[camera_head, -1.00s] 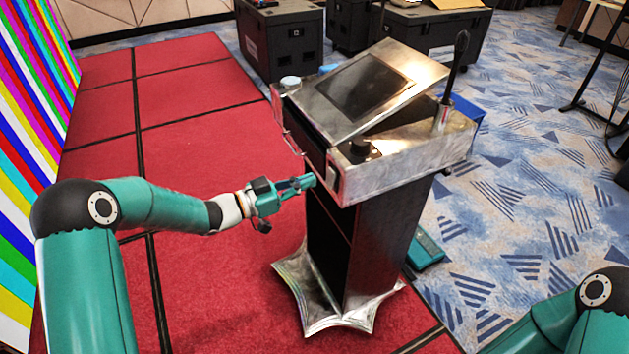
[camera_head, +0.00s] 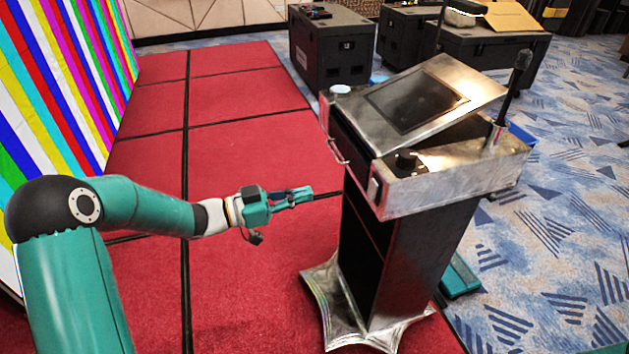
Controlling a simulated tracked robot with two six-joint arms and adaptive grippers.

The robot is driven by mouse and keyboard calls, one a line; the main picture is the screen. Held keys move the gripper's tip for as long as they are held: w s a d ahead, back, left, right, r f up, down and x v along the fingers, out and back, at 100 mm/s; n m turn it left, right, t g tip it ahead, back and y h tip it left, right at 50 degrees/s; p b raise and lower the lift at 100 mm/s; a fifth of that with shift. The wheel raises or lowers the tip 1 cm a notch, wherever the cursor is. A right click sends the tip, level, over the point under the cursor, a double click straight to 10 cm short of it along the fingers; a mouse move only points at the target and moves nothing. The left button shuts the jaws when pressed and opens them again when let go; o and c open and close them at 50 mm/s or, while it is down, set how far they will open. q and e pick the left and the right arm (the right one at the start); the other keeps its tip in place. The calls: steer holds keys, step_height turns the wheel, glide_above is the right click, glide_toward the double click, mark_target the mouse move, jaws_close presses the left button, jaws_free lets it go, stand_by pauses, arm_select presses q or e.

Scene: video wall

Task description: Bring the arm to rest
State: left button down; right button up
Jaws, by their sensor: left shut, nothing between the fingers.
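My left arm reaches in from the left, and its teal gripper (camera_head: 303,195) is shut and empty. It hangs over the red carpeted platform, a little left of the metal lectern (camera_head: 450,180), with a visible gap between them. The lectern stands upright on a silver flared base, with a tilted dark screen (camera_head: 415,100) and a microphone (camera_head: 513,85) on top. A small white round thing (camera_head: 340,89) sits at its far left corner. My right gripper is out of view.
A video wall (camera_head: 60,90) with coloured stripes rises at the left. Black cases (camera_head: 332,45) stand behind the lectern. A teal box (camera_head: 461,277) lies on the patterned blue carpet (camera_head: 560,220) by the lectern. The red platform (camera_head: 240,140) is clear left of the lectern.

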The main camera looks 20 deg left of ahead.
arm_select(q)
steer(key=shift+d, duration=0.1)
steer(key=s+d+f+n+g+y, duration=0.15)
steer(key=d+f+n, duration=0.25)
steer(key=d+f, duration=0.45)
steer(key=s+d+f+n+y, duration=0.1)
steer(key=d+f+n+y, duration=0.3)
steer(key=f, duration=0.7)
steer(key=s+a+f+n+g+y, duration=0.1)
steer(key=s+f+g, duration=0.4)
steer(key=s, duration=0.6)
steer(key=s+a+f+n+g+y, duration=0.1)
steer(key=s+f+n+g+y, duration=0.2)
steer(key=s+f, duration=0.7)
steer(key=shift+s+f+g, duration=0.3)
steer(key=shift+s+g, duration=0.4)
steer(key=shift+g, duration=0.15)
steer(key=shift+y, duration=0.25)
